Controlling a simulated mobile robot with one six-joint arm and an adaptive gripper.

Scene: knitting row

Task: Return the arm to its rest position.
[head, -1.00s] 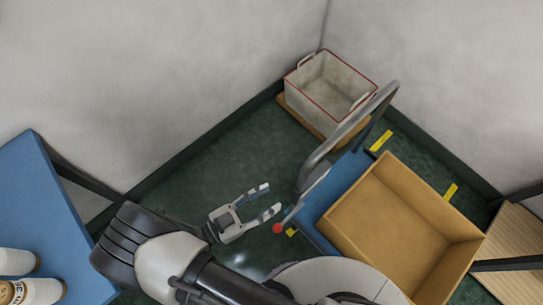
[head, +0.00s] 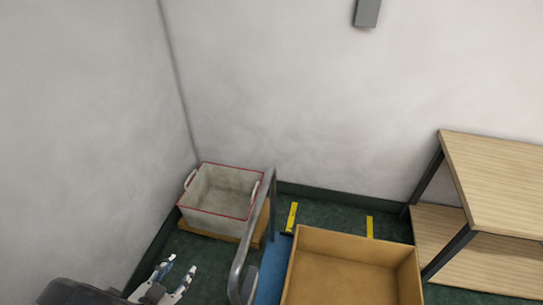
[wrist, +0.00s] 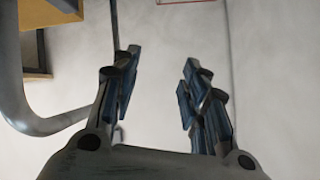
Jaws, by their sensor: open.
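My gripper (head: 178,279) shows at the lower left of the head view, with its fingers apart and nothing between them. Part of my dark arm lies at the bottom left edge, and the rest of the arm is out of frame. In the wrist view my gripper (wrist: 158,85) has its two blue-padded fingers spread, with pale wall behind them.
A cart with a grey handle (head: 252,240) and a cardboard box (head: 352,245) stands right of my gripper. A white red-rimmed bin (head: 222,212) sits in the corner behind. A wooden shelf unit (head: 490,185) is at right. Yellow tape (head: 369,227) marks the floor.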

